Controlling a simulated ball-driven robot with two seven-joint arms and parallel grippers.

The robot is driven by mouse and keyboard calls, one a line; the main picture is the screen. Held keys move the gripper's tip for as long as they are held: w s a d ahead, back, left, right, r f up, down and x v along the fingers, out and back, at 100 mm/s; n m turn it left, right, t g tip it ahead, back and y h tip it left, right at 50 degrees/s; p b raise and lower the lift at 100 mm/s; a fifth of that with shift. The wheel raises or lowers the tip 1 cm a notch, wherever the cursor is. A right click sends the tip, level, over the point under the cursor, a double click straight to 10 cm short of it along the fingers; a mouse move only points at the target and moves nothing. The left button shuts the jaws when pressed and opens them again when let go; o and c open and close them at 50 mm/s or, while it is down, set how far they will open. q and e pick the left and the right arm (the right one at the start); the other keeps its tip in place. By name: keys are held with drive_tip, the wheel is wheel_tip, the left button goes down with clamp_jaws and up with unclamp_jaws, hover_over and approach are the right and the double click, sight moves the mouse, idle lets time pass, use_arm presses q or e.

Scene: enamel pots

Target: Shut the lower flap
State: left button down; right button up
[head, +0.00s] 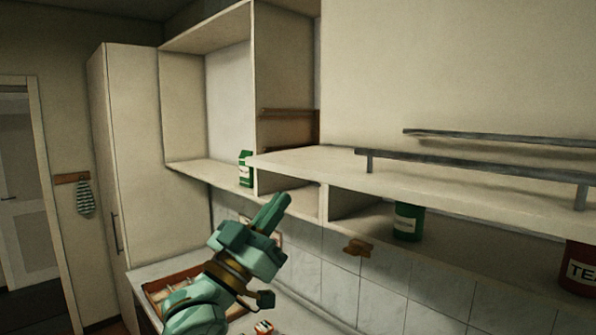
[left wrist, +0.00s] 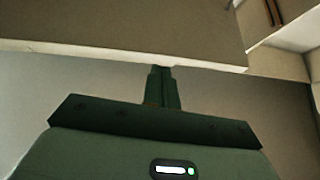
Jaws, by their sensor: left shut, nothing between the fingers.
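The lower flap (head: 315,160) is a long pale panel, swung up and standing out nearly level, with its dark bar handle (head: 470,170) on top. The compartment beneath it is open. My left gripper (head: 277,202) is shut and empty, its fingers pointing up just below the flap's left part in the head view. In the left wrist view the closed fingertips (left wrist: 162,71) are at the edge of a pale panel (left wrist: 120,32), apparently the flap. I cannot tell whether they touch it. My right gripper is not in view.
Above is a large closed panel (head: 450,70) with its own bar handle. A green tin (head: 407,222) and a red TEA tin (head: 580,268) stand in the open compartment. A green carton (head: 245,168) stands on the open shelf at left. A wooden tray (head: 160,289) lies on the counter below.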

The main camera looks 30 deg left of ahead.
use_arm(q)
drive_tip(key=s+d+r+m+h, duration=0.1)
drive_tip(key=s+d+r+h, duration=0.15)
drive_tip(key=s+r, duration=0.2)
wheel_tip(320, 180, up, 6)
drive_tip(key=p, duration=0.5)
hover_over(309, 176)
drive_tip(key=s+d, duration=0.1)
drive_tip(key=s, duration=0.2)
drive_tip(key=f, duration=0.3)
drive_tip(key=shift+w+d+f, duration=0.1)
drive_tip(key=shift+w+f, duration=0.25)
drive_tip(key=shift+s+f, duration=0.15)
drive_tip(key=shift+f, duration=0.5)
drive_tip(key=shift+f, duration=0.1)
